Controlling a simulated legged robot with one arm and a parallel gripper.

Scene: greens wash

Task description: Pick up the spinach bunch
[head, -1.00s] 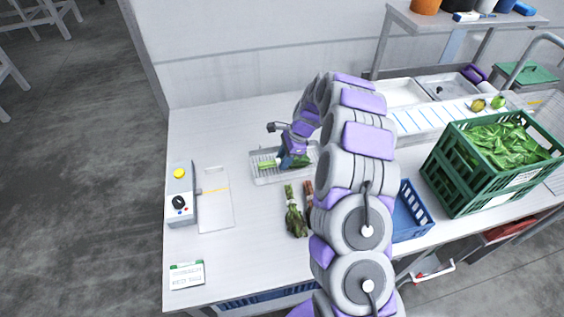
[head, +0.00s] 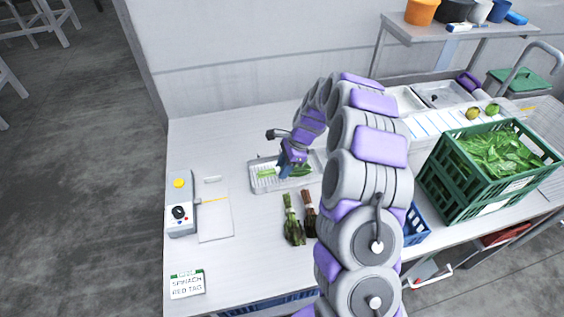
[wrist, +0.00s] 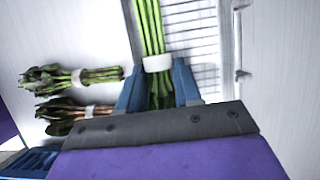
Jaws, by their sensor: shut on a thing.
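A green-stemmed bunch with a white band (wrist: 149,28) lies along the wire-rack tray (head: 262,187); in the head view its green stems (head: 266,173) show left of my gripper (head: 285,171). In the wrist view my gripper (wrist: 158,85) has its blue fingers on both sides of this bunch, just below the band, and is shut on it. Its leaves are mostly hidden in the wrist view. I cannot tell whether it is clear of the tray. Two other banded bunches lie on the table, one green-stemmed (head: 292,222) and one red-brown-stemmed (head: 309,215).
A card (head: 187,284) reads "SPINACH RED TAG". A scale-like box (head: 181,205) and a white board (head: 214,215) stand at left. A green crate of leaves (head: 470,197) and a blue basket (head: 416,225) are at right. The table's front left is mostly clear.

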